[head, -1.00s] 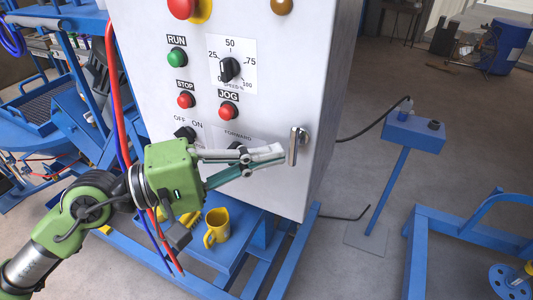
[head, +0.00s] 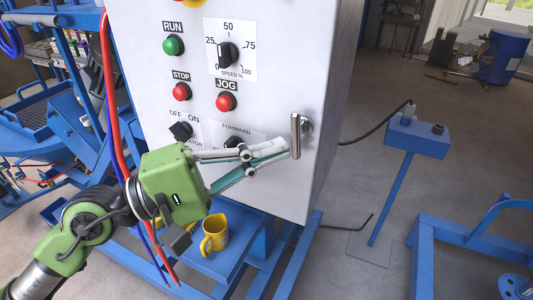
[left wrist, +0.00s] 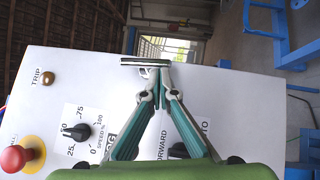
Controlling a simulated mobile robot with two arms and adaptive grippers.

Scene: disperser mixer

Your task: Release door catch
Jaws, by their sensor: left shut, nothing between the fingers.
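The door catch (head: 296,137) is a slim metal handle near the right edge of the white control cabinet door (head: 275,75). In the left wrist view the catch (left wrist: 145,62) lies across, just beyond the tips of the left gripper (left wrist: 157,73). The tips touch it or nearly so; I cannot tell which. My right gripper is not in view.
The door carries a green RUN button (head: 174,45), red STOP button (head: 181,92), red JOG button (head: 226,102) and black speed knob (head: 228,55). A yellow mug (head: 214,234) stands below on the blue frame. A blue pedestal box (head: 418,138) stands right; floor between is open.

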